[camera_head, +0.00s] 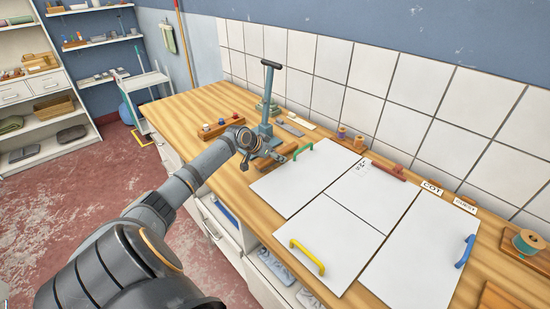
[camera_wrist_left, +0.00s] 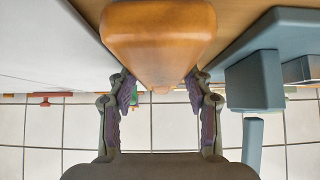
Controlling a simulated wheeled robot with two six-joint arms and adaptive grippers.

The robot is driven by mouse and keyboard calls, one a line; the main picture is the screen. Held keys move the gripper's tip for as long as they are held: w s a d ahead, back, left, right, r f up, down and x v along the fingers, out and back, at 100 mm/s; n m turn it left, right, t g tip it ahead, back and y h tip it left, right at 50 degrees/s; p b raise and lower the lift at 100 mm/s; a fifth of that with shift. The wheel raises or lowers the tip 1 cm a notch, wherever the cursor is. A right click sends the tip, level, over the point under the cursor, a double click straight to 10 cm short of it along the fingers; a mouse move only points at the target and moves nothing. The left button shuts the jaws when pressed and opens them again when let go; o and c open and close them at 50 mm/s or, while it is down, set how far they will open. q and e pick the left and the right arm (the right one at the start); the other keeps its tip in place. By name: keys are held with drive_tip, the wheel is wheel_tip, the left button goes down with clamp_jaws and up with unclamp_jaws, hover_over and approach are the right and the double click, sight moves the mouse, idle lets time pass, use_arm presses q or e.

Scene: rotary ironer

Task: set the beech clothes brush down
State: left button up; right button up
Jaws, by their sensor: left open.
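The beech clothes brush (camera_wrist_left: 158,40) is a rounded, orange-brown wooden block in the left wrist view. It lies on the wooden worktop, with its narrower far part between my finger pads. In the head view it is a small brown shape (camera_head: 286,149) beside the gripper, partly hidden. My left gripper (camera_wrist_left: 160,95) is open, one finger on each side of the brush, with no clear grip on it. In the head view the left gripper (camera_head: 272,153) is low over the worktop by the blue-grey stand. My right gripper is not in view.
A blue-grey stand with a T-handle (camera_head: 267,95) rises close to the gripper. White panels with green (camera_head: 304,150), yellow (camera_head: 306,257) and blue (camera_head: 465,251) handles cover the worktop to the right. A wooden block with pegs (camera_head: 221,126) lies left. Tiled wall stands behind.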

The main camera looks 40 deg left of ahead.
use_arm(q)
clamp_jaws()
drive_tip(key=shift+r, duration=0.1)
drive_tip(key=shift+a+r+b, duration=0.1)
drive_tip(key=shift+r+b, duration=0.2)
drive_tip(key=shift+r, duration=0.25)
drive_tip(key=s+r, duration=0.1)
drive_tip(key=r, duration=0.1)
drive_tip(key=s+d+r, duration=0.1)
drive_tip(key=r, duration=0.1)
drive_tip(key=s+r, duration=0.1)
drive_tip(key=r, duration=0.1)
drive_tip(key=shift+s+d, duration=0.15)
drive_tip(key=shift+d, duration=0.05)
drive_tip(key=s+d+r+p, duration=0.5)
drive_tip(key=s+p, duration=0.4)
drive_tip(key=p, duration=1.3)
drive_tip(key=shift+s+r, duration=0.2)
drive_tip(key=shift+r, duration=0.2)
